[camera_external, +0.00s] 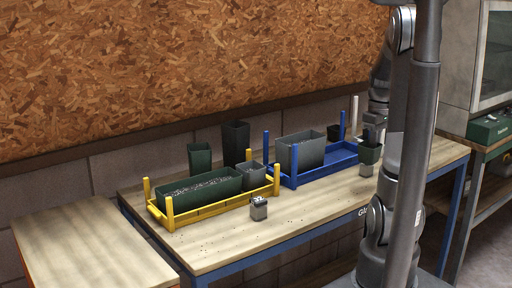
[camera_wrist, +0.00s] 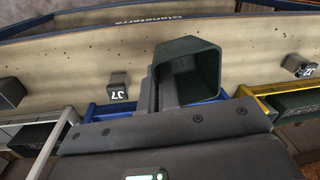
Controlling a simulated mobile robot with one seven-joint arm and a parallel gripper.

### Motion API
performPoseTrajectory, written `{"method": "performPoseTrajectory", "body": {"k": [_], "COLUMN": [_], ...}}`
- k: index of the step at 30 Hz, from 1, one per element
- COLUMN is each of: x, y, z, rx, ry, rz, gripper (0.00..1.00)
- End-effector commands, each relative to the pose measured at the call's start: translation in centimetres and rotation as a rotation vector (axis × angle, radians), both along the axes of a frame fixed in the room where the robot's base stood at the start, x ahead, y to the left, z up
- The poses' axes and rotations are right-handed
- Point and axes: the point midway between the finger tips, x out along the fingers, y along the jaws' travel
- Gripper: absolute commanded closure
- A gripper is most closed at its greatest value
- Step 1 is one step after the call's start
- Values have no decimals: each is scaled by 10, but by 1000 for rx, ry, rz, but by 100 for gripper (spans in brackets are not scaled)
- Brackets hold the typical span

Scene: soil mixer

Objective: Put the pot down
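A small dark green pot (camera_external: 370,154) hangs directly under my gripper (camera_external: 374,126), near the front right of the blue tray (camera_external: 335,172). In the wrist view the pot (camera_wrist: 188,70) has its open mouth showing, and it looks empty. My gripper's fingers (camera_wrist: 160,88) lie close together at the pot's left side and appear shut on its wall. The pot seems to be above the table (camera_external: 290,222), but the exact gap under it cannot be told. The blue tray also shows under the gripper in the wrist view (camera_wrist: 110,110).
A grey block marked 37 (camera_wrist: 118,86) and another marked 32 (camera_wrist: 299,66) stand on the table. A yellow tray (camera_external: 205,212) holds a long green planter (camera_external: 200,188). The front strip is mostly clear.

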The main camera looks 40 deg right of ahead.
Motion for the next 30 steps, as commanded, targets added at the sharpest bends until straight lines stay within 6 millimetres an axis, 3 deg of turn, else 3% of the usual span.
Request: {"method": "performPoseTrajectory", "body": {"k": [5, 10, 14, 20, 23, 30], "x": [1, 1, 27, 77, 113, 205], "y": [-1, -1, 7, 26, 46, 125], "z": [19, 56, 57, 65, 69, 78], "rx": [-3, -4, 0, -1, -1, -1], "ry": [-4, -6, 0, -1, 0, -1], "rz": [1, 0, -2, -14, -23, -49], "gripper": [100, 100, 100, 100, 100, 100]}}
